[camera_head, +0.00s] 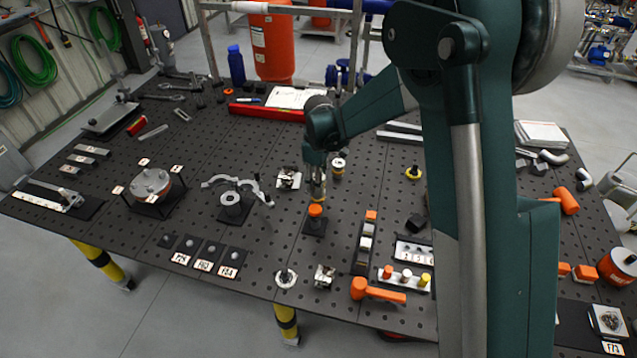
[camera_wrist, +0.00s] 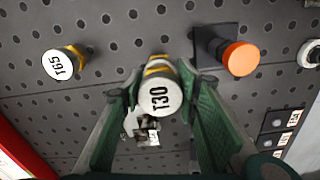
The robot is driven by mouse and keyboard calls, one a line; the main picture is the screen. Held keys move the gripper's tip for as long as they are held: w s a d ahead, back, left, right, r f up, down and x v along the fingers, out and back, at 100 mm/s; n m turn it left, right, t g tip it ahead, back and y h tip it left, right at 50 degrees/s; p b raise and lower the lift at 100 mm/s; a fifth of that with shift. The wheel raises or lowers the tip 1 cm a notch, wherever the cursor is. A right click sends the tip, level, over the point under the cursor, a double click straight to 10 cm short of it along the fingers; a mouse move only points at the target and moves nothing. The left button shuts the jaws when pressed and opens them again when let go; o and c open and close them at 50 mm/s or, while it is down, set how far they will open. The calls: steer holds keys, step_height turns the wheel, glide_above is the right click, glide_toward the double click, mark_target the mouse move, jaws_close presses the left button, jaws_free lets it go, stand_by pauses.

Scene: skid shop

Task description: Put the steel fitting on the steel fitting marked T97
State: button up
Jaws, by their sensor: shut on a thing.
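My gripper (camera_head: 317,188) is shut on a short cylindrical fitting with a yellow band and a white end marked T30 (camera_wrist: 159,97). It holds this fitting near the orange-topped piece on a black square base (camera_head: 315,212), which also shows in the wrist view (camera_wrist: 240,58). A similar fitting marked T65 (camera_wrist: 58,65) stands apart to the left in the wrist view.
A perforated dark table (camera_head: 130,235) fills the scene. A clamp (camera_head: 236,190), a round flanged part (camera_head: 150,184), steel blocks (camera_head: 324,275) and an orange-handled tool (camera_head: 375,290) stand around. A red bar (camera_head: 265,112) lies behind.

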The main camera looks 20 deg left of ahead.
steer(key=o, duration=0.9)
steer(key=shift+o, duration=0.2)
steer(key=shift+r, duration=0.15)
step_height(320, 180, up, 12)
steer(key=shift+f, duration=0.1)
stand_by(0.5)
